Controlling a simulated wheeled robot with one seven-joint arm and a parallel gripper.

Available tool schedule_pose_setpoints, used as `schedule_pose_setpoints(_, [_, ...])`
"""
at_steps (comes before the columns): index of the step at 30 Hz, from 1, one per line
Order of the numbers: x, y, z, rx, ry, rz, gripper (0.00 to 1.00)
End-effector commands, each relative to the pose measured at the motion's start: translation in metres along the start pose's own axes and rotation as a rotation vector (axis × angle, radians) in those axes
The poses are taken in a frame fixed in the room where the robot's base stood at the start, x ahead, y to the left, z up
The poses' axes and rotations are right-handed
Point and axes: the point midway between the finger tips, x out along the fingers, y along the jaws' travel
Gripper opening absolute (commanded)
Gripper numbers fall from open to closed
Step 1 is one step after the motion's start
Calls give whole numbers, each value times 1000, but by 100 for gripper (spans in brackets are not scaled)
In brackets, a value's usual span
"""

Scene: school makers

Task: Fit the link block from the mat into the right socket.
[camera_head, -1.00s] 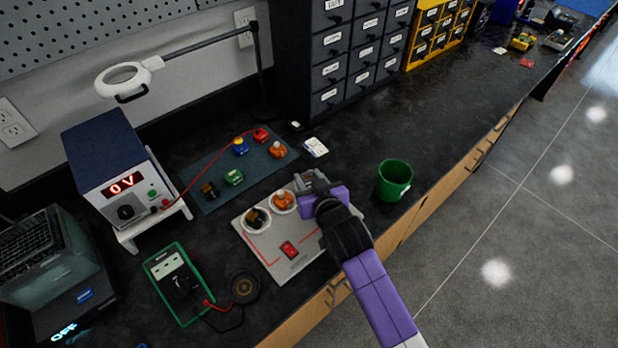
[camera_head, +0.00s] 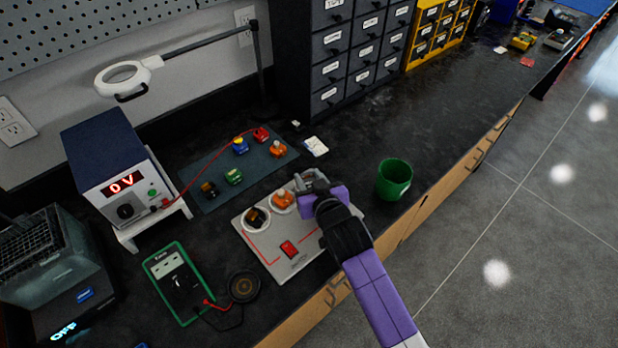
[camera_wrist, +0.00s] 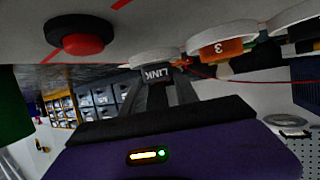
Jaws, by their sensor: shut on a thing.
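My gripper (camera_head: 308,182) is over the right end of the grey socket board (camera_head: 262,238). In the wrist view its fingers (camera_wrist: 160,85) are shut on the dark link block (camera_wrist: 156,74), whose label reads LINK. The block is right at the white ring of the right socket (camera_wrist: 153,56); I cannot tell how deep it sits. In the head view the gripper hides this socket and the block. The middle socket holds an orange block (camera_head: 283,200), also visible in the wrist view (camera_wrist: 220,50). The left socket holds a dark block (camera_head: 256,217).
Several coloured blocks remain on the blue-grey mat (camera_head: 213,166) behind the board. A green cup (camera_head: 394,180) stands right of my gripper. A power supply (camera_head: 115,175) reading 0 V and a multimeter (camera_head: 178,284) are to the left. The board has a red switch (camera_head: 289,249).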

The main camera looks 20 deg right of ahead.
Motion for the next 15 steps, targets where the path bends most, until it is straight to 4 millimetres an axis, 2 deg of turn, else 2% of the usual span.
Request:
schedule_pose_setpoints(14, [4,0,9,0,0,0,0])
schedule_pose_setpoints(15, [4,0,9,0,0,0,38])
